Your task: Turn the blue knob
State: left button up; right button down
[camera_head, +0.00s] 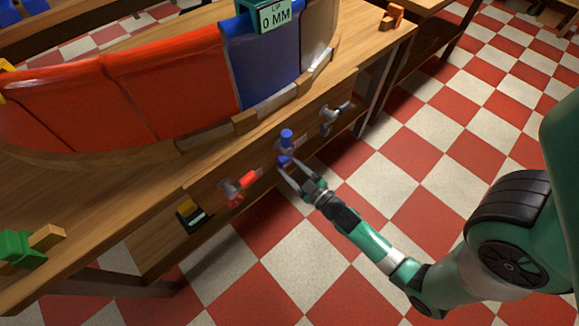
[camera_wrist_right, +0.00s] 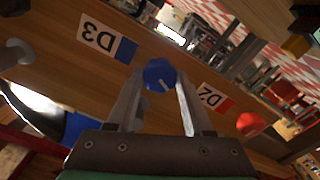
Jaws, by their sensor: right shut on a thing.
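The blue knob (camera_head: 286,138) sits on the front edge of the wooden bench, between a red knob and a grey one. Part of the knob's mount is hidden behind the fingers. My left gripper is not in view.
The red knob (camera_head: 238,188) is to the left and the grey knob (camera_head: 333,117) to the right. A curved duct with red panels (camera_head: 160,90) and a blue panel (camera_head: 262,60) stands on the bench. A display (camera_head: 275,15) reads 0 MM. Checkered floor lies in front.

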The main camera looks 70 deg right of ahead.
jog(key=shift+n+b, duration=0.3)
jog(key=shift+n, duration=1.1)
jog(key=shift+c, duration=1.5)
grip_release()
jog(key=shift+s, duration=0.1)
jog(key=p+v, duration=0.2)
jog(key=v, duration=0.9)
jog(key=shift+s+a+p, duration=0.15)
jog(key=shift+s+p, duration=0.1)
jog(key=shift+p, duration=0.1)
